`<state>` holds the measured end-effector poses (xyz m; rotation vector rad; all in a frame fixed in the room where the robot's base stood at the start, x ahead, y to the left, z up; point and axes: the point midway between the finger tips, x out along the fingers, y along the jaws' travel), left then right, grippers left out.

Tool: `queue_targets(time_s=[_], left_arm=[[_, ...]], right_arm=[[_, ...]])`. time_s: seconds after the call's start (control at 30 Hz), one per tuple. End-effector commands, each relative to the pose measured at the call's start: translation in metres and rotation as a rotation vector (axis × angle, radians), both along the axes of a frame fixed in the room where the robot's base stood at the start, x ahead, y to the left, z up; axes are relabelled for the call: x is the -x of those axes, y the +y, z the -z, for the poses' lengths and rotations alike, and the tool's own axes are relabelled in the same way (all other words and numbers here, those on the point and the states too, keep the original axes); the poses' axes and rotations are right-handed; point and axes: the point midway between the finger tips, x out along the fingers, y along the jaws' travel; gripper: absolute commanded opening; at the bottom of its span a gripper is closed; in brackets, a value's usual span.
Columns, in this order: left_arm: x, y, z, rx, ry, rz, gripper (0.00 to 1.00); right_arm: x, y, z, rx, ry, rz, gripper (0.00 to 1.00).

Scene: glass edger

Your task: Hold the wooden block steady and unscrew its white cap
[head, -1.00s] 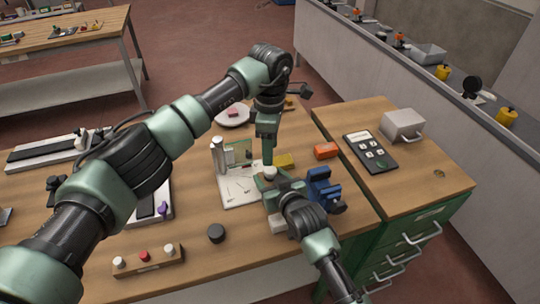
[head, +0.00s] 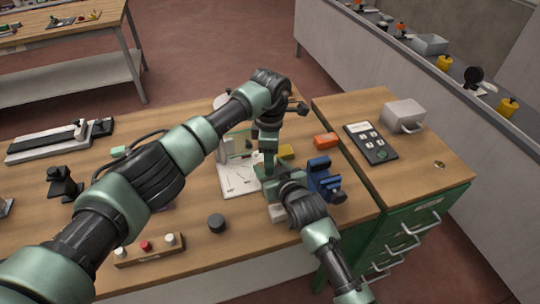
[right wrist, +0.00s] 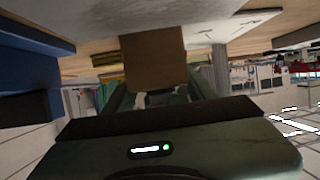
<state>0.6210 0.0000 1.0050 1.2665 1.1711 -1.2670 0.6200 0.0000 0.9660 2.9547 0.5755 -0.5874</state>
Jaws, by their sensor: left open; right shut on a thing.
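The wooden block (right wrist: 155,55) shows in the right wrist view as a plain brown face between the fingers of my right gripper (right wrist: 160,95), which is shut on it. In the head view my right gripper (head: 284,182) is low over the bench, left of a blue vise, and its hand mostly hides the block. My left gripper (head: 268,166) points straight down, open, right at the spot above the block. The white cap is hidden behind the left gripper's fingers. I cannot tell whether the fingers touch it.
The blue vise (head: 322,178) stands close on the right. An orange block (head: 325,141), a yellow block (head: 286,151) and a white board (head: 238,181) lie around the grippers. A black knob (head: 216,222) and a wooden strip with buttons (head: 147,250) are nearer. A keypad (head: 371,143) rests on the cabinet.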

Motion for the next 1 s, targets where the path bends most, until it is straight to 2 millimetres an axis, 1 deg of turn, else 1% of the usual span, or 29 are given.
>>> queue_targets(time_s=[0.03, 0.07, 0.1, 0.17, 0.2, 0.37, 0.47, 0.57, 0.8, 0.9, 1.0], left_arm=[[0.0, 0.0, -0.0001, 0.0, 0.0, 0.0, 0.48], [0.0, 0.0, -0.0001, 0.0, 0.0, 0.0, 0.4], [-0.0001, 0.0, -0.0002, 0.0, 0.0, 0.0, 0.29], [-0.0001, 0.0, -0.0002, 0.0, 0.0, 0.0, 0.12], [-0.0002, 0.0, -0.0003, 0.0, -0.001, 0.0, 0.01], [-0.0005, 0.0003, -0.0006, -0.001, -0.002, -0.018, 0.0], [-0.0009, 0.0008, -0.0009, -0.002, -0.003, -0.113, 0.0], [-0.0009, 0.0013, -0.0013, -0.002, -0.003, -0.3, 0.0], [-0.0005, 0.0013, -0.0013, 0.0, -0.004, -0.823, 0.0], [-0.0004, 0.0013, -0.0016, 0.0, -0.004, -0.997, 0.0], [-0.0003, 0.0014, -0.0016, 0.0, -0.004, -1.111, 0.0]], right_arm=[[0.0002, -0.0002, 0.001, 0.001, 0.002, 0.0, 0.0], [0.0002, -0.0002, 0.001, 0.001, 0.002, 0.0, 0.0], [0.0002, -0.0002, 0.001, 0.001, 0.002, 0.0, 0.0], [0.0002, -0.0002, 0.001, 0.001, 0.002, 0.0, 0.0], [0.0003, -0.0001, 0.001, 0.001, 0.002, 0.0, 0.0], [0.0004, -0.0001, 0.0009, 0.001, 0.002, 0.0, 0.0], [0.0004, -0.0001, 0.001, 0.001, 0.002, 0.0, 0.0], [0.0005, 0.0, 0.001, 0.001, 0.002, 0.0, 0.0], [0.0005, 0.0001, 0.0011, 0.001, 0.002, 0.0, 0.0], [0.0005, 0.0001, 0.0011, 0.001, 0.002, 0.0, 0.0], [0.0006, 0.0001, 0.0012, 0.001, 0.003, 0.0, 0.0]])
